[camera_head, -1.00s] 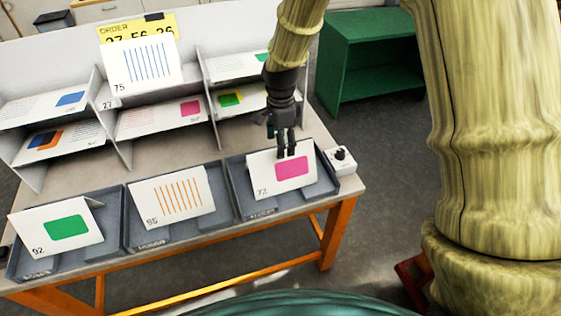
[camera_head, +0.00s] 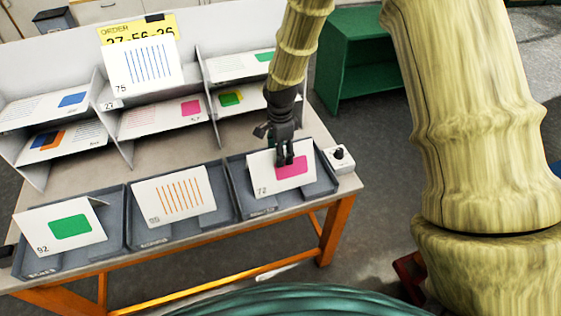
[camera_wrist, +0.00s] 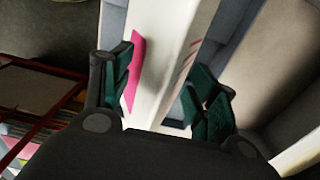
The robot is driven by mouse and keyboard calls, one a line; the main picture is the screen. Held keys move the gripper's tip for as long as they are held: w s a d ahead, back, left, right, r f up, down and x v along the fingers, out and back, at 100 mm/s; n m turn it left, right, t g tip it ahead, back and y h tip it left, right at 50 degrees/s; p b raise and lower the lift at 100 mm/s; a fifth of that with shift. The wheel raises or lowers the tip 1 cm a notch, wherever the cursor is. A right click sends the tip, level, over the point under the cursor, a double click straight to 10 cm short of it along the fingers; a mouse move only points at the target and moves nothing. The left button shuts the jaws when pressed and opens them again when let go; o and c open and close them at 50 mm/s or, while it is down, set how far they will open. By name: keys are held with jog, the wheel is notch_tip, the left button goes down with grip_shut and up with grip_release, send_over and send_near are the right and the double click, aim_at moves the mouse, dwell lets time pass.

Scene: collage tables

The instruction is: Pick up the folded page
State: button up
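Several folded pages stand in grey trays along the table's front. The page numbered 72 (camera_head: 268,178), white with a magenta block, stands in the right tray (camera_head: 328,187). My gripper (camera_head: 284,161) is at the top edge of this page and hides part of it. In the wrist view the page (camera_wrist: 172,50) lies between the two green-padded fingers (camera_wrist: 162,95), which are apart, one on each side. The left finger looks close to the magenta face; I cannot tell whether it touches. The page with orange stripes (camera_head: 173,203) and the page numbered 92 (camera_head: 60,232) stand in the trays to the left.
A divided rack (camera_head: 213,120) with more pages stands behind the trays. A striped page numbered 75 (camera_head: 140,68) leans at its top below a yellow order sign (camera_head: 165,28). A small white box with a black knob (camera_head: 340,158) sits at the table's right corner.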

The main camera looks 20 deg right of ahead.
jog(key=c, duration=0.6)
jog(key=shift+r, duration=0.1)
